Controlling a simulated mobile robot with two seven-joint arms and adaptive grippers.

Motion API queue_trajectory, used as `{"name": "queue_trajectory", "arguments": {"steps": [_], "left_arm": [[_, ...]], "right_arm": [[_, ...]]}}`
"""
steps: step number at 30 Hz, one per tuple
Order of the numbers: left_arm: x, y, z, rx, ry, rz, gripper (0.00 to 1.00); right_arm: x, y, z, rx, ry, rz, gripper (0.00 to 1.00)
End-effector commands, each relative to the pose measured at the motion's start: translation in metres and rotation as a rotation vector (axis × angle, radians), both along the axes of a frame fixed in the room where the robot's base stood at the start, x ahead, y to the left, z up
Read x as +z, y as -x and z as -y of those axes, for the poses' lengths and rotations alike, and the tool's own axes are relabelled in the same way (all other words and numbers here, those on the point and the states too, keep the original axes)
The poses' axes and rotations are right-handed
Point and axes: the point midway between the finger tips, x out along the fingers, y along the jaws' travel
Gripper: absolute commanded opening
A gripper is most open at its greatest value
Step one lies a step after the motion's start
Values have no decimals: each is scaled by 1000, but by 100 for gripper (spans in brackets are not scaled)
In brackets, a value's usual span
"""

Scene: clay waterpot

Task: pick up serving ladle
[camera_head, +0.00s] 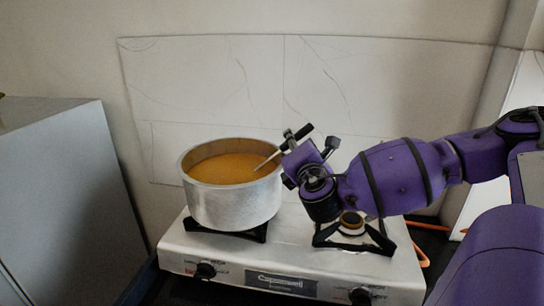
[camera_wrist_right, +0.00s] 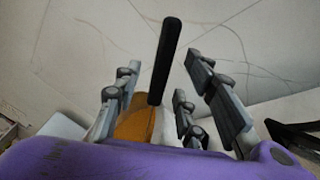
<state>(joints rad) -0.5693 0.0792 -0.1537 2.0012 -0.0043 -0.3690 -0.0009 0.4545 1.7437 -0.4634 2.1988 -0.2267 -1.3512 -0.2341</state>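The serving ladle (camera_head: 302,133) has a black handle and a thin metal shaft that slants down into the orange soup (camera_head: 232,168). Its bowl is hidden in the soup. The soup fills much of a silver pot (camera_head: 234,206) on the left burner. My right gripper (camera_head: 309,144) is at the pot's right side, by the upper part of the ladle. In the right wrist view, the ladle's black handle (camera_wrist_right: 165,62) stands between the spread fingers of my right gripper (camera_wrist_right: 163,64), with gaps on both sides. My left gripper is not in view.
The pot stands on a two-burner gas stove (camera_head: 290,284). The right burner (camera_head: 352,232) is bare, below my right arm. A grey cabinet (camera_head: 62,200) stands at the left. A pale wall panel (camera_head: 205,90) is close behind the stove.

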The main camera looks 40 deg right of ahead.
Motion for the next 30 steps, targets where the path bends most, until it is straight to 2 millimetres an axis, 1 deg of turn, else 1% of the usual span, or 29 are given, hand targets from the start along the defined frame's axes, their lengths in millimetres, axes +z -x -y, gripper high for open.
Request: {"name": "queue_trajectory", "arguments": {"steps": [1,3,6,13,21,22,30], "left_arm": [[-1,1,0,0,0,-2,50],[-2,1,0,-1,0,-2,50],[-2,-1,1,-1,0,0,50],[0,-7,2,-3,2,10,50],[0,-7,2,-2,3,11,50],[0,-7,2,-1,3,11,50],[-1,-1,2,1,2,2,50]], "right_arm": [[-1,-7,5,-1,0,1,38],[-1,-14,10,-2,-1,2,38],[-1,-20,13,-1,0,1,38],[0,-21,14,0,1,-1,38],[0,-20,14,0,1,-1,2],[0,-20,14,0,1,-1,0],[0,-20,14,0,2,1,0]]}}
